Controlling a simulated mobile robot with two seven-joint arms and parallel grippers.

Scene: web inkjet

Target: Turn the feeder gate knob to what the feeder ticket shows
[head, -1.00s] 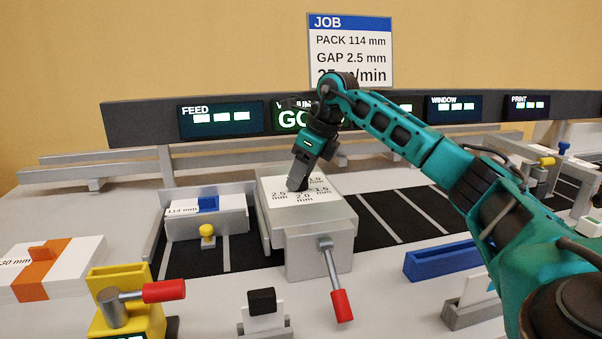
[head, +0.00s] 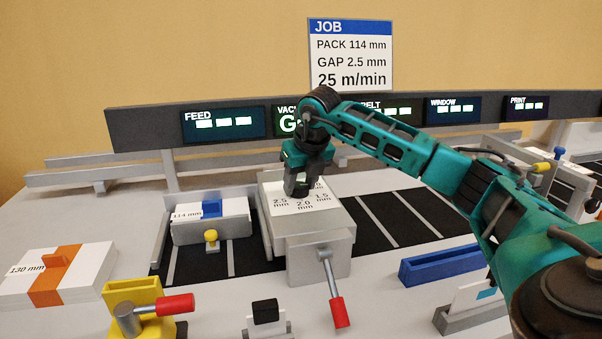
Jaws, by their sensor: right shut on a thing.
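The job ticket (head: 350,55) hangs above the back rail and reads PACK 114 mm, GAP 2.5 mm, 25 m/min. The feeder gate is a grey box (head: 318,240) with a white dial plate (head: 318,204) on top. The plate shows 2.5, 2.0 and 1.5 mm marks; a further mark is mostly covered. My right gripper (head: 298,191) points down onto the plate, shut on the gate knob. The knob is hidden by the fingers, so its pointing direction cannot be seen. My left gripper is not in view.
A lever with a red grip (head: 340,312) sticks out of the box's front. A yellow block (head: 135,300) with another red-gripped lever stands front left. A 114 mm guide (head: 208,222) with a yellow knob is left of the box. A blue bar (head: 440,264) lies at right.

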